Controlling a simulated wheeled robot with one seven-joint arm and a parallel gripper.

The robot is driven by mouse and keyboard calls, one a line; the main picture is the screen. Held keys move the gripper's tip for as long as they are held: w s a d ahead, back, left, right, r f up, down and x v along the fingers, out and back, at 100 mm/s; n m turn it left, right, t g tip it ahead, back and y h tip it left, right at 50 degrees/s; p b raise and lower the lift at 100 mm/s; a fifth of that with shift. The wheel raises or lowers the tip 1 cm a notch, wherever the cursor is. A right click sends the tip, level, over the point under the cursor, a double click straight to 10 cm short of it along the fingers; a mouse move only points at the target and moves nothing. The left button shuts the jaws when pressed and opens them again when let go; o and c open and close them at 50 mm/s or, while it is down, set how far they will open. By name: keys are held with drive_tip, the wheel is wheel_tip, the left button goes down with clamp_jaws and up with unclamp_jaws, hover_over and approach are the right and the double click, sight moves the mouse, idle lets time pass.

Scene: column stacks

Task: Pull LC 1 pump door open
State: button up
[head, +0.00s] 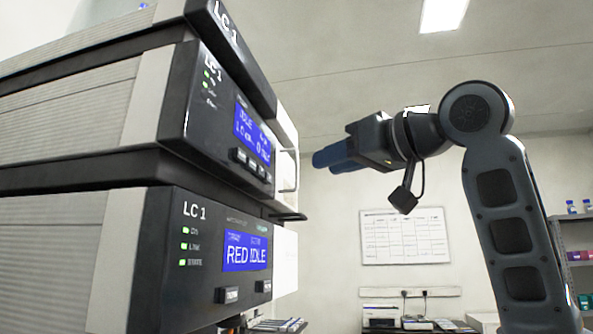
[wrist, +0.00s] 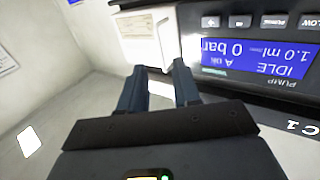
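The LC 1 pump module (head: 215,120) has a dark front panel with a blue display reading IDLE; the wrist view shows the panel upside down, with PUMP and 0 bar on its display (wrist: 258,52). Its white door (head: 285,135) is at the right end of the front and looks shut. A thin upright handle (head: 294,172) stands out from the door. The door also shows in the wrist view (wrist: 140,32). My gripper (head: 322,162) is right of the handle in the head view, apart from it. Its fingers (wrist: 159,78) are spread, with nothing visibly held between them.
Another LC 1 module (head: 205,255), reading RED IDLE, sits below, and another unit (head: 228,35) sits above. A small dark ledge (head: 290,217) juts out below the pump door. A wall chart (head: 405,236) and shelves (head: 575,245) stand farther back. The space right of the stack looks free.

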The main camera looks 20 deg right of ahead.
drive_tip(key=r, duration=0.1)
drive_tip(key=p, duration=0.2)
approach(287, 172)
drive_tip(key=w+a, duration=0.2)
drive_tip(key=a, duration=0.1)
drive_tip(key=shift+s+a+f, duration=0.15)
drive_tip(key=shift+a+f, duration=0.05)
drive_tip(key=shift+f, duration=0.1)
clamp_jaws()
idle(1.2)
